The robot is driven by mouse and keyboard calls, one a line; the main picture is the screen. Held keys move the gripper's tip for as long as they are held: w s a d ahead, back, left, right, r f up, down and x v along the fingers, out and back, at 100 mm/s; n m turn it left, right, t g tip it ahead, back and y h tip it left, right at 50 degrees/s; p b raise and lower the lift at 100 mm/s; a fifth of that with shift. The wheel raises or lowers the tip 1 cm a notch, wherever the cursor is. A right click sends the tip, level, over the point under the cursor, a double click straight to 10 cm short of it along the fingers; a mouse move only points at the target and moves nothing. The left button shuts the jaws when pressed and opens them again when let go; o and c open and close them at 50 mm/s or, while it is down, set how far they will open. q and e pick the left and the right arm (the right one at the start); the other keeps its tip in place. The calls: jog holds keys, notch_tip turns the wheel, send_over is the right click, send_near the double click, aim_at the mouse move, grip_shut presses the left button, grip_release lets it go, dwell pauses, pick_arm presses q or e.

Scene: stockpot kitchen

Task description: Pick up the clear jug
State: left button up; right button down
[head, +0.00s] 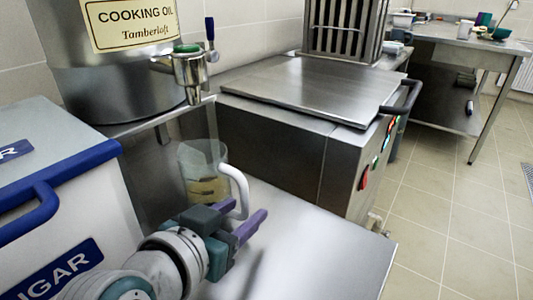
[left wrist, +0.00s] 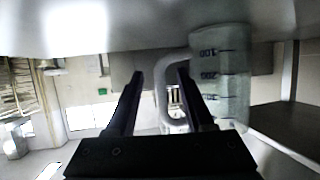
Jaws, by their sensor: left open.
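The clear jug (head: 203,172) stands on the steel counter under the tap of the cooking oil vessel, with a little yellowish liquid low inside. Its white handle (head: 238,185) points toward the right. My left gripper (head: 243,216) is open, its purple fingers at the lower part of the handle. In the left wrist view the jug (left wrist: 222,85) with dark markings is at the right, and its handle (left wrist: 163,95) shows in the gap between my two dark fingers (left wrist: 160,80). I cannot tell whether a finger touches the handle. My right gripper is out of view.
A white sugar bin (head: 95,195) with blue trim stands close at the left. The cooking oil vessel (head: 105,80) and its tap (head: 190,68) are above and behind the jug. A steel fryer unit (head: 290,140) stands behind the counter (head: 320,240). The counter's right part is clear.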

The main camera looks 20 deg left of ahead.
pick_arm(q)
jog(key=shift+x, duration=0.9)
jog(key=shift+c, duration=0.3)
grip_shut()
dwell(0.4)
